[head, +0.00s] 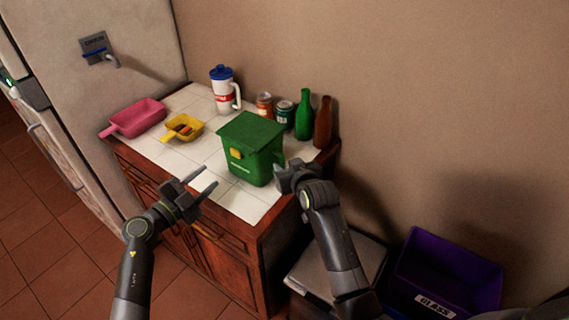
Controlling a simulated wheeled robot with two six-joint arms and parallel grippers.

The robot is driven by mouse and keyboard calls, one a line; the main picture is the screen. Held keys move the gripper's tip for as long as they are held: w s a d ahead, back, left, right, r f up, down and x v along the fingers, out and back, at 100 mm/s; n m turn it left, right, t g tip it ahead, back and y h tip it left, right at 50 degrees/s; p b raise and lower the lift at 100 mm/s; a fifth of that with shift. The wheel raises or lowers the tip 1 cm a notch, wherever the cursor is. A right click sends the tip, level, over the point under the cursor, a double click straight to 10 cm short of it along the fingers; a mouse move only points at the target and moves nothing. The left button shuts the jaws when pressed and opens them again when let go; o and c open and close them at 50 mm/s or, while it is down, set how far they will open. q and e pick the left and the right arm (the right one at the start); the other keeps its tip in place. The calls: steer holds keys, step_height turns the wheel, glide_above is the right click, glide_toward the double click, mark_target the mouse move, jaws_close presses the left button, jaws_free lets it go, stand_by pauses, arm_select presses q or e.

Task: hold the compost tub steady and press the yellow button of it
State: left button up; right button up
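The green compost tub (262,170) stands upright on the white tiled counter, near its front right corner, with its lid down. Its yellow button (237,153) is on the upper part of the side facing me. My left gripper (207,178) is open and empty, in front of the counter edge, to the left of and below the button. My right gripper (279,176) is close to the tub's right side. I cannot tell whether it touches the tub, and its fingers are too bunched in this view to tell their opening.
Behind the tub are a white jug with a blue lid (224,92), two jars (285,114), a green bottle (304,116) and a brown bottle (323,123). Pink (138,116) and yellow (184,129) scoops lie left. A purple bin (450,270) stands on the lower right.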

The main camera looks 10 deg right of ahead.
steer(key=shift+x, duration=1.25)
steer(key=shift+c, duration=0.5)
jaws_close()
arm_select(q)
steer(key=shift+c, duration=0.5)
jaws_close()
